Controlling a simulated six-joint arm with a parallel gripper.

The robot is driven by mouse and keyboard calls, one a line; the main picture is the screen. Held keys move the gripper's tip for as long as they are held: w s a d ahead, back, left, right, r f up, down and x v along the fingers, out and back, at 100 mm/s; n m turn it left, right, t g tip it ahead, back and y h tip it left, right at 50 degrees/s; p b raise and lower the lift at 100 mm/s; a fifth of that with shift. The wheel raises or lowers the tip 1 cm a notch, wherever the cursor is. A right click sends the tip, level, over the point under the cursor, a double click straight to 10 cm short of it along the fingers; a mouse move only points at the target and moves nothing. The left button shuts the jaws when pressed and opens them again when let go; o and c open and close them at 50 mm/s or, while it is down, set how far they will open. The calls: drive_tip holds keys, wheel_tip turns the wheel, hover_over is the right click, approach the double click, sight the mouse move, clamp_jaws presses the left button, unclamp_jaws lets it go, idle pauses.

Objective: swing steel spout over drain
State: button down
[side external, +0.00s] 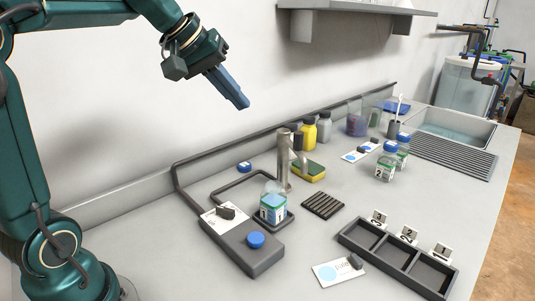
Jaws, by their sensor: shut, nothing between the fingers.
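The steel spout (284,161) stands upright near the middle of the bench, behind a clear jar with a blue-and-white label (273,208). Its outlet end is small and partly merged with the post, so I cannot tell exactly where it points. A dark slatted drain grate (323,205) lies flat on the bench to the right of the jar. My gripper (240,101) hangs high at the upper left, above and apart from the spout. Its blue-grey fingers are closed together and hold nothing.
The jar stands on a dark pad beside a grey box with a blue knob (256,239). A yellow-green sponge (309,172) and bottles stand behind the spout. A numbered three-compartment tray (398,256) is at front right; a sink (452,130) is at back right. A shelf (357,8) hangs above.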

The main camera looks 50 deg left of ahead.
approach(292, 145)
wheel_tip(292, 145, down, 3)
drive_tip(key=s+a, duration=0.1)
drive_tip(key=a, duration=0.1)
drive_tip(key=shift+w+d, duration=1.55)
drive_tip(key=shift+w, duration=0.05)
drive_tip(key=shift+w+d+n, duration=0.1)
drive_tip(key=shift+d+n, duration=0.05)
drive_tip(key=shift+n, duration=0.15)
